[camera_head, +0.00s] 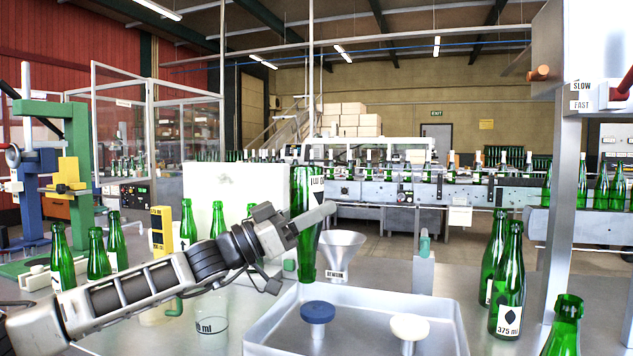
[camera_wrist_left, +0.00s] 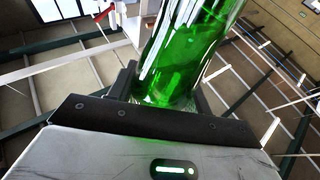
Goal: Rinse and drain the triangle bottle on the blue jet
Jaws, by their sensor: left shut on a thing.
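My left gripper (camera_head: 316,217) is shut on a green glass bottle (camera_head: 305,190), which it holds upside down, neck pointing down. The bottle's label is partly visible at its upper edge; I cannot make out a triangle on it. The bottle also fills the upper middle of the left wrist view (camera_wrist_left: 185,50). The blue jet (camera_head: 317,312) is a round blue cap in the metal basin (camera_head: 375,300). The bottle's mouth is above and slightly behind the blue jet in the picture, apart from it. My right gripper is not in view.
A white jet (camera_head: 409,327) stands right of the blue one. A metal funnel (camera_head: 341,250) is behind the basin. Green bottles stand at right (camera_head: 509,285) and left (camera_head: 62,260). A metal post (camera_head: 562,200) rises at right. A glass beaker (camera_head: 211,330) is left of the basin.

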